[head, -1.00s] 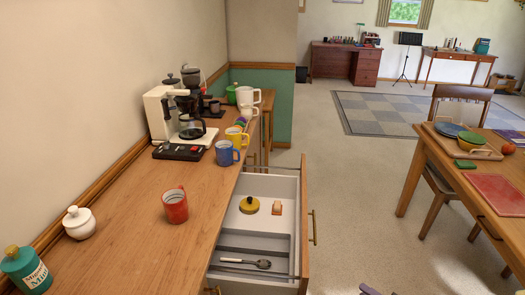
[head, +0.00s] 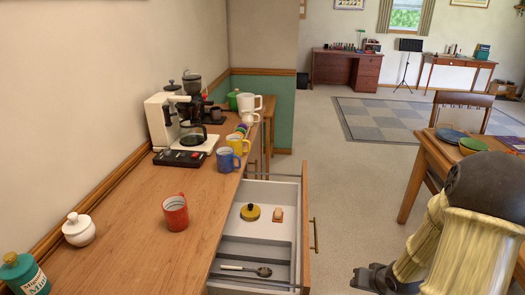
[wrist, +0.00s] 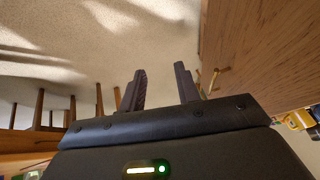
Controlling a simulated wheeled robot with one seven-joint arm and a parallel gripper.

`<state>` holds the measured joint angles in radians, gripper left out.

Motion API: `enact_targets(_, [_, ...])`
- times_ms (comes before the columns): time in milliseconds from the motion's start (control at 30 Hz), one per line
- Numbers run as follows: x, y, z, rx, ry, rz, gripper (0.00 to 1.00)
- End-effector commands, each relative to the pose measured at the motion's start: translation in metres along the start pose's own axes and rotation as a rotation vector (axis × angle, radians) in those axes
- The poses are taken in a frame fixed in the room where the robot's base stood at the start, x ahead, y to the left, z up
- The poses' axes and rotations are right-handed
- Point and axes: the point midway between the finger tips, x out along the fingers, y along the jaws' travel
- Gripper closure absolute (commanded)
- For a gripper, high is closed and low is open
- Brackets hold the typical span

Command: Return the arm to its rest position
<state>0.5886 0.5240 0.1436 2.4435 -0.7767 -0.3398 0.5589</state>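My arm (head: 455,225) reaches down at the lower right of the head view, in front of the dining table. My gripper (head: 370,279) is at the bottom of that view, over the floor to the right of the open drawer and apart from it. In the wrist view my gripper (wrist: 162,85) has its two dark fingers spread, with nothing between them.
The drawer (head: 309,240) stands pulled out, holding a yellow-lidded item (head: 250,212), a small wooden item (head: 277,214) and a spoon (head: 264,271). The counter (head: 125,240) bears a red mug (head: 175,213). The dining table (head: 425,162) is at right. Floor lies between.

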Motion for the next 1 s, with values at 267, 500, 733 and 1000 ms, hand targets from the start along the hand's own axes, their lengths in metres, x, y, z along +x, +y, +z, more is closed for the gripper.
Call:
enact_targets(267, [-0.064, -0.055, 0.011, -0.163, -0.11, 0.174, 0.68])
enact_targets(500, [-0.102, -0.094, 0.038, -0.214, -0.197, 0.174, 0.68])
enact_targets(733, [-0.13, -0.124, 0.064, -0.25, -0.263, 0.125, 0.68])
enact_targets(1000, [-0.162, -0.132, 0.05, -0.249, -0.273, 0.121, 0.68])
